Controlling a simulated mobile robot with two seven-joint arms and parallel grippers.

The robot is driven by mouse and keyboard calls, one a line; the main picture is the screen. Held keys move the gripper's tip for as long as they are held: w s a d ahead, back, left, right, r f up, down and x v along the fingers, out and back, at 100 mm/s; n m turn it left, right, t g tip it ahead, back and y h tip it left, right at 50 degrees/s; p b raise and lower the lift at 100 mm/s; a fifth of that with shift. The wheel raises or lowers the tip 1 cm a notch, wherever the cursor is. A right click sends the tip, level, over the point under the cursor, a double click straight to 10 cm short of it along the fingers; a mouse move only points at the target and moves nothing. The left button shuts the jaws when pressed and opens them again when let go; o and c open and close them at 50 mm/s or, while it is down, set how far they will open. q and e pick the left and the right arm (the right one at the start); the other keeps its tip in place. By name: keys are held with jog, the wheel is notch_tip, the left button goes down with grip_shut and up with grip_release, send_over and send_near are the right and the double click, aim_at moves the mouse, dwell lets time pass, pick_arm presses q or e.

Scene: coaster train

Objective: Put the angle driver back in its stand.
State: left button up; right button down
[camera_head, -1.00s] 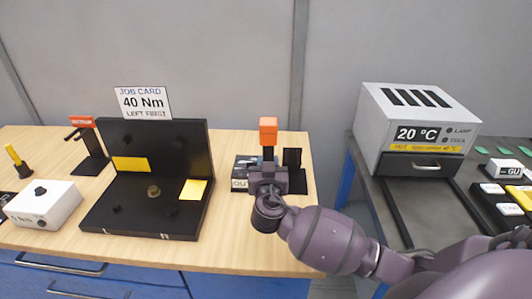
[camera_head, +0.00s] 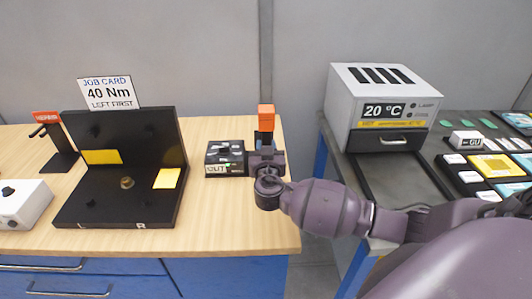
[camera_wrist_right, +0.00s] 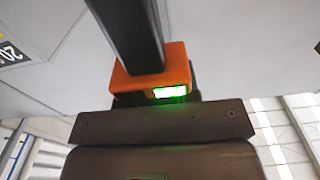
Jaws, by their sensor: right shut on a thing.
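The angle driver (camera_head: 266,112) has an orange end above a dark body. My right gripper (camera_head: 266,156) is shut on it and holds it over the right end of the wooden bench. In the right wrist view the driver (camera_wrist_right: 123,25) shows a black shaft, an orange block and a lit green display, close against my gripper (camera_wrist_right: 155,122). The black upright stand at the bench's right end is hidden behind my gripper and the driver now. I cannot tell whether the driver touches it. My left gripper is out of view.
A box marked OUT (camera_head: 224,170) stands just left of my right gripper. A black fixture (camera_head: 150,210) with a job card (camera_head: 108,92) is mid-bench. A red-labelled black rack (camera_head: 62,150) and white box (camera_head: 22,203) are left. A grey oven (camera_head: 385,85) stands right, across a gap.

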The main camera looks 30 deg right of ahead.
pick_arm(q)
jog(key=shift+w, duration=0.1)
pick_arm(e)
jog(key=shift+x, duration=1.2)
pick_arm(q)
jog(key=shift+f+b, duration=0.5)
jog(key=shift+b, duration=0.05)
pick_arm(e)
jog(key=shift+w+r, duration=0.15)
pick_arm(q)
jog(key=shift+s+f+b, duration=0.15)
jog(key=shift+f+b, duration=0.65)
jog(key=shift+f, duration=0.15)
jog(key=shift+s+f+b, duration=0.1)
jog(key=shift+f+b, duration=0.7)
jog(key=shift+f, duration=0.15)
pick_arm(e)
jog(key=shift+x, duration=2.65)
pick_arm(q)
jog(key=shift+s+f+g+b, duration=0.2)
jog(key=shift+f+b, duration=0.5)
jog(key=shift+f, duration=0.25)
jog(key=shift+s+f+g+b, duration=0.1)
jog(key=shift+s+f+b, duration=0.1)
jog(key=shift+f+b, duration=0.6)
pick_arm(e)
jog(key=shift+x, duration=2.35)
